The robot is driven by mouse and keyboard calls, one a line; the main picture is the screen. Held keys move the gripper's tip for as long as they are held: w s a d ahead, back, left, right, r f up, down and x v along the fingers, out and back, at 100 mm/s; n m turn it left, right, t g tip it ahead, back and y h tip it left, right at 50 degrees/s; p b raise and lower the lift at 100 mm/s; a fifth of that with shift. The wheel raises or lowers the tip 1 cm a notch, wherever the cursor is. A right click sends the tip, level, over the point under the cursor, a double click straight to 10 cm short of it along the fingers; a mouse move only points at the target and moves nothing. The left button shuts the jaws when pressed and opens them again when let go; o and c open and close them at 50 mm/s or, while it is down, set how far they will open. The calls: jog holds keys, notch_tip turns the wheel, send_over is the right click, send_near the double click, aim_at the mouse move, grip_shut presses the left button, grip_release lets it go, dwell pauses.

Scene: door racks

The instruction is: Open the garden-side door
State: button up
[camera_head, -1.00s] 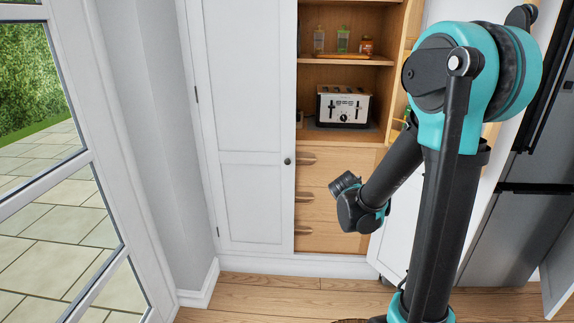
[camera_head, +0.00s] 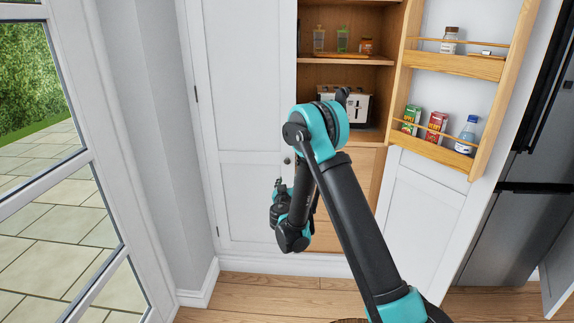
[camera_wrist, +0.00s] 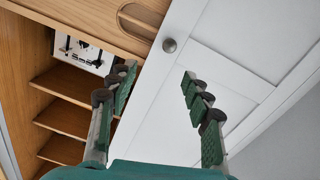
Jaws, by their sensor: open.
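The garden-side door (camera_head: 240,80) is the white left cabinet door, nearest the glazed opening onto the garden; it is shut. Its small dark round knob (camera_head: 286,160) sits at its right edge. In the wrist view, the knob (camera_wrist: 169,45) shows just beyond the fingertips, between their lines, on the white door panel (camera_wrist: 235,75). My gripper (camera_wrist: 158,75) is open and empty, apart from the knob. In the head view, my gripper (camera_head: 279,187) is in front of the door's right edge, just below the knob; its fingers are small there.
The right cabinet door (camera_head: 425,195) stands open, with wooden racks (camera_head: 455,64) holding bottles and cartons. A toaster (camera_head: 357,106) stands on a shelf above wooden drawers. A fridge (camera_head: 505,235) is at right. The glazed frame (camera_head: 85,160) borders the left. Floor shows in front.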

jog(key=a, duration=0.2)
send_near(287, 162)
jog(key=shift+y, duration=0.3)
jog(key=w, duration=0.9)
jog(key=shift+w+d+f, duration=0.1)
jog(key=shift+d+f, duration=0.05)
jog(key=shift+c, duration=0.6)
grip_shut()
